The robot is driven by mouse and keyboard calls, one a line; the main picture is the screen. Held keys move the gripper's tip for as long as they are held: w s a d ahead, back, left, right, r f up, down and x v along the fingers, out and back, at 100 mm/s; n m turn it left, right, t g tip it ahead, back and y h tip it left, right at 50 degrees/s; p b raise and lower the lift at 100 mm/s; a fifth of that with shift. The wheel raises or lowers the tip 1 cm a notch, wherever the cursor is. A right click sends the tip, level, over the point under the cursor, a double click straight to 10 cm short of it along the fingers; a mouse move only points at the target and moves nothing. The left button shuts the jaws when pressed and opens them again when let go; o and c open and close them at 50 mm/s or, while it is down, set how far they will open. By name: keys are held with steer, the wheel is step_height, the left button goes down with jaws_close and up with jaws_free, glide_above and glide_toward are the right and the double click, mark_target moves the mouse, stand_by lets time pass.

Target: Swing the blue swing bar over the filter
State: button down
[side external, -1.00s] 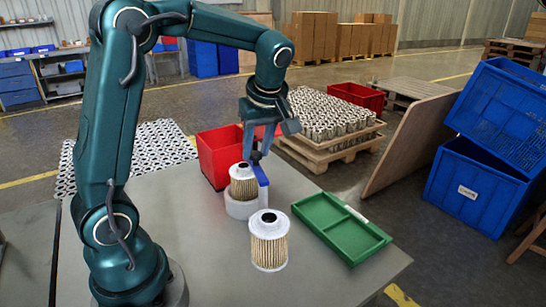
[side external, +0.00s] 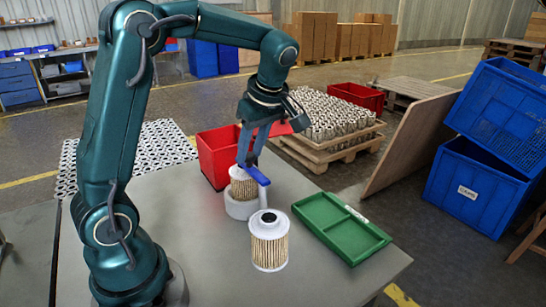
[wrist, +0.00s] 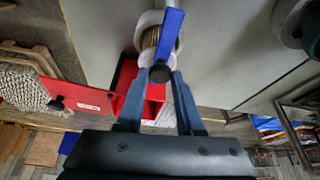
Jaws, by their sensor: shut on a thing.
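The blue swing bar (side external: 258,175) lies across the top of a pleated filter (side external: 240,190) that stands upright in a white round holder (side external: 238,209). In the wrist view the bar (wrist: 169,30) crosses above the filter (wrist: 151,38), hiding part of it. A dark knob (wrist: 160,73) is at the bar's near end. My gripper (side external: 246,161) is shut on the knob at the bar's free end, with one finger on each side of it in the wrist view (wrist: 160,76). The filter's top is partly hidden by the bar and my fingers.
A second filter (side external: 269,241) stands loose on the grey table (side external: 200,260), in front of the holder. A green two-part tray (side external: 318,211) lies to the right. A red bin (side external: 213,165) is behind the holder. The table's front left is clear.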

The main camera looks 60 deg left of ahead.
mark_target(258, 172)
steer(key=c, duration=0.5)
jaws_free()
steer(key=shift+v, duration=2.6)
steer(key=s+d+r+m+t+h, duration=0.1)
steer(key=s+d+r+m+t, duration=0.2)
steer(key=s+d+m, duration=0.3)
steer(key=shift+s+d+f+m+t+h, duration=0.55)
steer(key=shift+s+d+f+m, duration=0.45)
steer(key=shift+m, duration=1.25)
steer(key=shift+s+d+f+m+t+h, duration=0.6)
steer(key=shift+d+f+m, duration=0.6)
steer(key=shift+m, duration=1.1)
steer(key=shift+s+d+f+m+t+h, duration=0.5)
steer(key=shift+s+d+f+m, duration=0.6)
steer(key=shift+m, duration=1.15)
